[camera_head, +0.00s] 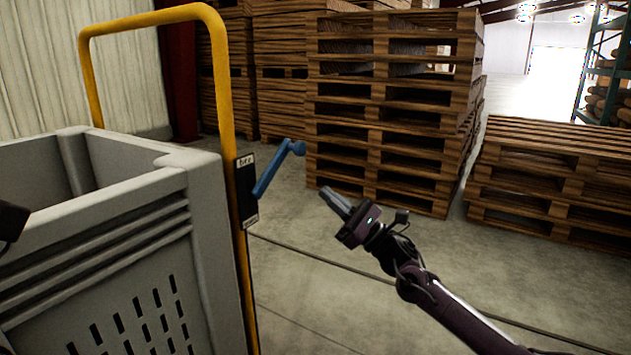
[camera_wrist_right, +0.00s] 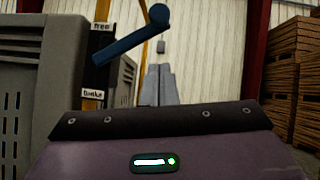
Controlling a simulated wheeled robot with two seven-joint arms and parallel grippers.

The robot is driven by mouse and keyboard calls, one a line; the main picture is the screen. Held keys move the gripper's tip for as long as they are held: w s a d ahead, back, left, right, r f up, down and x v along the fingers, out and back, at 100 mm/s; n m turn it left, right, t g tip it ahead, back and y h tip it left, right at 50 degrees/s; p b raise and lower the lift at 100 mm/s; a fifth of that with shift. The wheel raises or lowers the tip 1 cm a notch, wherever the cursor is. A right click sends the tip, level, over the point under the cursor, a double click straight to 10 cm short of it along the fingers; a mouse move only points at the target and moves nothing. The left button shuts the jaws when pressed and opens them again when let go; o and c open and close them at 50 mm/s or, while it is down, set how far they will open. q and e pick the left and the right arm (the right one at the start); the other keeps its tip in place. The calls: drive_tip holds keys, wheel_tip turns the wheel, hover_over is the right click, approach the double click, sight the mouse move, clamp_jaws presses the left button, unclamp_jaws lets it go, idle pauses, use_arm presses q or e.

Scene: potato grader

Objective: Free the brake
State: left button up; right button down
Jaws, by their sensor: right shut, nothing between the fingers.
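The blue brake lever (camera_head: 274,170) sits on a black plate (camera_head: 246,190) on the yellow post. It slants up and right from the plate to a round knob. In the right wrist view the lever (camera_wrist_right: 130,38) crosses the upper middle; the plate reads "free" (camera_wrist_right: 102,27) at the top and "brake" (camera_wrist_right: 92,94) below. My right gripper (camera_head: 327,193) is shut and empty, to the right of the lever and lower in the head view, apart from it. Its fingers (camera_wrist_right: 160,70) also show below the knob in the right wrist view.
A grey slatted bin (camera_head: 205,240) stands left of the post, inside a yellow tube frame (camera_head: 222,80). Stacked wooden pallets (camera_head: 390,110) stand behind, and a lower stack (camera_head: 550,180) is at the right. The floor (camera_head: 310,290) around my right arm is clear.

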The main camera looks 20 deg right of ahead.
drive_tip(key=p+v, duration=0.1)
drive_tip(key=v, duration=0.4)
drive_tip(key=shift+s+f, duration=0.15)
drive_tip(key=shift+f, duration=0.05)
